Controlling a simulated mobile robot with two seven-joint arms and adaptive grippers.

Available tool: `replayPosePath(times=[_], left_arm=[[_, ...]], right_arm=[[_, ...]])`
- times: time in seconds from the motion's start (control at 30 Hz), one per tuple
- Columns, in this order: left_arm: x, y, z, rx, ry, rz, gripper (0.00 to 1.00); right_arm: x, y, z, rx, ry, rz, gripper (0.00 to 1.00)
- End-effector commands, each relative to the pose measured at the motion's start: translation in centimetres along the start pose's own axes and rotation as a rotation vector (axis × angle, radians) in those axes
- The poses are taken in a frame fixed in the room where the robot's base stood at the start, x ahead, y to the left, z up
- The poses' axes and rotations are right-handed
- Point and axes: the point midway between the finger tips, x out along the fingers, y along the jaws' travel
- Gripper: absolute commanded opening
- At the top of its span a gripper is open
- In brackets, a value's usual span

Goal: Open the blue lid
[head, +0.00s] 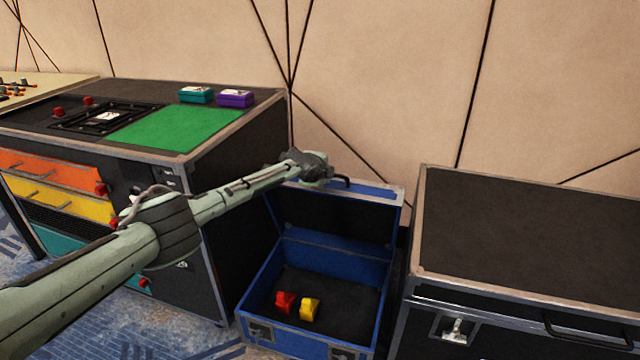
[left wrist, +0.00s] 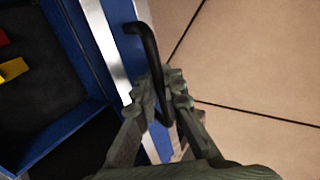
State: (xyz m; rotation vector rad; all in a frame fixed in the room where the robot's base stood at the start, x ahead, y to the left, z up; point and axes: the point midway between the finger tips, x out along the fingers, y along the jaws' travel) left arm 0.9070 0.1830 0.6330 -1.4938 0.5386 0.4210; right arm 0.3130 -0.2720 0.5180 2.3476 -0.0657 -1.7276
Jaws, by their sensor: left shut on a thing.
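The blue lid (head: 375,190) stands raised at the back of the blue case (head: 262,290), which is open toward me. Its dark inner face shows in the head view. A black handle (head: 342,181) sits at the lid's upper edge. My left gripper (head: 325,168) is at that edge in the head view. In the left wrist view, my left gripper (left wrist: 163,98) is shut on the black handle (left wrist: 145,40), beside the blue lid (left wrist: 128,45). The right gripper is in neither view.
A red block (head: 285,302) and a yellow block (head: 310,309) lie inside the case. A black cabinet with a green mat (head: 175,128) stands left, and a closed black case (head: 530,230) stands right. A beige wall (head: 390,80) rises close behind the lid.

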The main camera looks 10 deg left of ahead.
Motion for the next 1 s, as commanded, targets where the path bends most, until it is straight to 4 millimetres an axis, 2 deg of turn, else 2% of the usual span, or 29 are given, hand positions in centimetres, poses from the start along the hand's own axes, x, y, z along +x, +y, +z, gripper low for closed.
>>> replayPosePath(times=[0.4,0.43,0.6,1.0], left_arm=[[0.02,-0.36,-0.19,-0.004,0.002,-0.003,0.00],[0.02,-0.36,-0.19,-0.004,0.002,-0.003,0.09],[0.04,-0.27,-0.16,-0.003,0.002,-0.002,0.30],[-0.08,-0.08,-0.04,0.000,0.000,0.001,0.31]], right_arm=[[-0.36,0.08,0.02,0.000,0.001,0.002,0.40],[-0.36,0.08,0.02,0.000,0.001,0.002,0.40],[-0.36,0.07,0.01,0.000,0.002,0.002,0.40],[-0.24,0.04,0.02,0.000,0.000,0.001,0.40]])
